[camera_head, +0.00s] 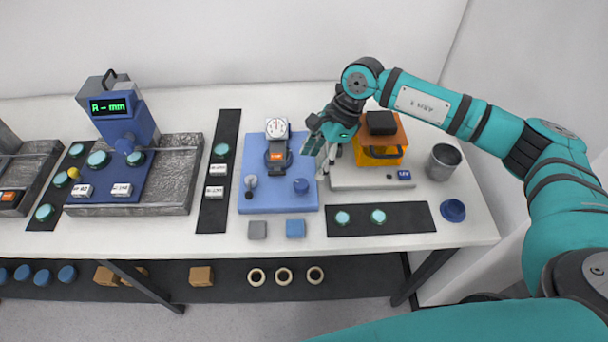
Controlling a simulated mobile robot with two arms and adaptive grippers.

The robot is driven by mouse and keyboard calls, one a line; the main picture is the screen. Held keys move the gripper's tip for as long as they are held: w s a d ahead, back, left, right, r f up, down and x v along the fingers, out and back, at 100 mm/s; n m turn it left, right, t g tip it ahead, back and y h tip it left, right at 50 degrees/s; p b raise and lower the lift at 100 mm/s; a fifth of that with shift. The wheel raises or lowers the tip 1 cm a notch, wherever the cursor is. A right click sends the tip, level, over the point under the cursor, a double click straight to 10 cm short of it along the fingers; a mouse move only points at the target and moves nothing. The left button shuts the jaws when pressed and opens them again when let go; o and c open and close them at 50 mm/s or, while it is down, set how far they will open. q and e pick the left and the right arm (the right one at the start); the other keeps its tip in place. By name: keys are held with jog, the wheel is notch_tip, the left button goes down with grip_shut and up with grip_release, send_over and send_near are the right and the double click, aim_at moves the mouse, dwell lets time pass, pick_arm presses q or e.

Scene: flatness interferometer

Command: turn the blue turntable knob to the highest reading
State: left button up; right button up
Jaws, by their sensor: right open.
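A blue knob (301,186) sits at the right side of a blue base plate (255,202) on the table. My left gripper is not in view.
A grey knobbed post (251,184) stands left on the plate. An orange device (380,150) and a metal cup (443,162) stand at right. Grey (257,230) and blue (296,229) blocks lie in front. A black mat (381,219) holds two discs. A display instrument (118,114) stands left.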

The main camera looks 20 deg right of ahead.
aim_at(302, 183)
jog(key=p+x, duration=0.1)
jog(key=x, duration=0.6)
jog(key=shift+a+f+p, duration=0.2)
jog(key=shift+f+p, duration=0.15)
jog(key=shift+p, duration=0.05)
jog(key=shift+c, duration=0.4)
jog(key=c, duration=1)
jog(key=shift+c, duration=0.3)
jog(key=shift+m, duration=0.4)
jog(key=m+t+b, duration=0.1)
jog(key=m, duration=0.1)
jog(key=shift+m, duration=0.4)
jog(key=shift+s+a+m+t+h+b, duration=0.15)
jog(key=shift+m+t+b, duration=0.3)
jog(key=shift+m, duration=0.55)
jog(key=shift+d+m+t+h+b, duration=0.1)
jog(key=shift+m+t+h+b, duration=0.25)
jog(key=shift+m, duration=0.65)
jog(key=shift+r, duration=0.1)
